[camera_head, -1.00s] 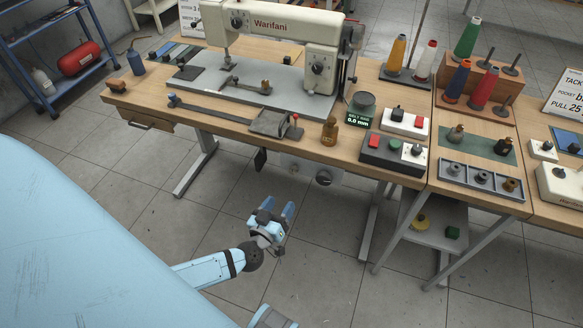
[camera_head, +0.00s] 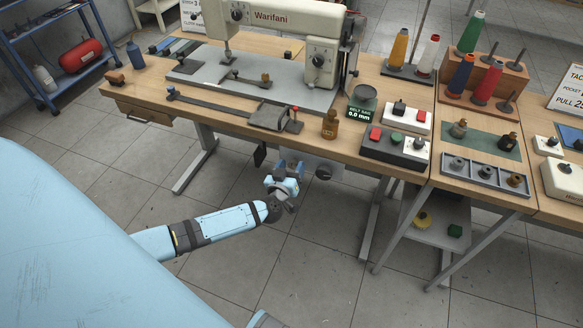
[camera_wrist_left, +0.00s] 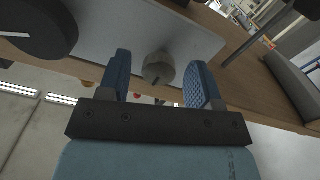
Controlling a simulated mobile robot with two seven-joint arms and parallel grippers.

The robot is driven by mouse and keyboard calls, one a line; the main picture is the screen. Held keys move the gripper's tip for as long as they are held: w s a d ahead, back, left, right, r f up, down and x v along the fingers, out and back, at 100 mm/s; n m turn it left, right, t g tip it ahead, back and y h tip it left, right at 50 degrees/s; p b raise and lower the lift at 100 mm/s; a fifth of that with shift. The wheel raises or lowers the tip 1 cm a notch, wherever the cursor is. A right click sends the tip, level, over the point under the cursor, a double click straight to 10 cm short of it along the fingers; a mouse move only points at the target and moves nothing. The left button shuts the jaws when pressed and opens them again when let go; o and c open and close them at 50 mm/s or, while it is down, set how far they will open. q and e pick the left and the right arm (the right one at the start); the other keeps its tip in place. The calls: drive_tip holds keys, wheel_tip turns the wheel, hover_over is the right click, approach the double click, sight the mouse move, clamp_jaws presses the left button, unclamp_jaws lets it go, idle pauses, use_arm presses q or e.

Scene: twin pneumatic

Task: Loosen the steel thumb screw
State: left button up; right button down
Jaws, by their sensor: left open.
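In the left wrist view a small pale metal knob, which looks like the steel thumb screw (camera_wrist_left: 158,68), sticks out of a light grey plate (camera_wrist_left: 150,25) under the table. My left gripper (camera_wrist_left: 159,61) is open, with one blue finger on each side of the knob and a visible gap to both. I cannot tell how deep the knob sits between the fingers. In the head view the left gripper (camera_head: 289,166) is below the table's front edge, and the thumb screw is hidden there. My right gripper is not in view.
A black dial (camera_wrist_left: 38,28) with a white mark sits left of the fingers in the left wrist view; it also shows under the table in the head view (camera_head: 323,173). The sewing machine (camera_head: 270,15) stands on the wooden table (camera_head: 215,122) above. Floor in front is clear.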

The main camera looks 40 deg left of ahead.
use_arm(q)
drive_tip(key=shift+w, duration=0.2)
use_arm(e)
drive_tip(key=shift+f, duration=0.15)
use_arm(q)
drive_tip(key=c, duration=0.9)
drive_tip(key=shift+c, duration=0.2)
